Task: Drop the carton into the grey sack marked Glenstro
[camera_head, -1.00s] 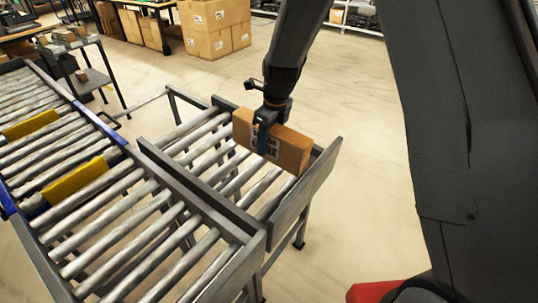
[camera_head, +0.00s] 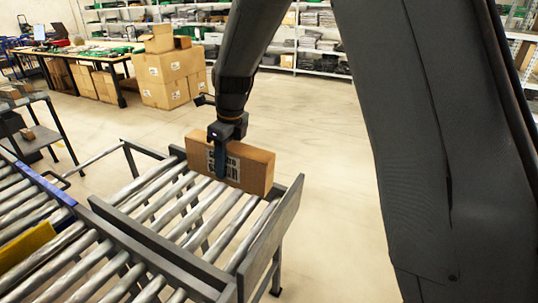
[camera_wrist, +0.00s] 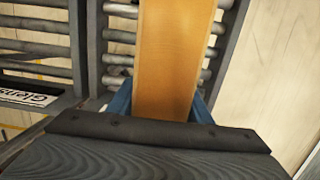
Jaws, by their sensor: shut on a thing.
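The brown carton (camera_head: 252,168) is held over the far end of the right roller conveyor, a printed label on its side. My gripper (camera_head: 220,162) is shut on it from above, with a dark finger across the label. In the wrist view the carton (camera_wrist: 172,55) stands between the blue fingertips of my gripper (camera_wrist: 160,108). I cannot tell whether the carton's underside touches the rollers. A white sign (camera_wrist: 28,97) starting "Glens" shows at the left of the wrist view, partly cut off. The grey sack itself is not clearly visible.
The roller conveyor (camera_head: 262,240) has raised grey side rails. A blue-edged conveyor with a yellow piece (camera_head: 25,247) lies left. A dark cart (camera_head: 40,130), stacked cartons (camera_head: 165,78), a worktable (camera_head: 75,57) and shelves stand behind. The floor right of the conveyor is clear.

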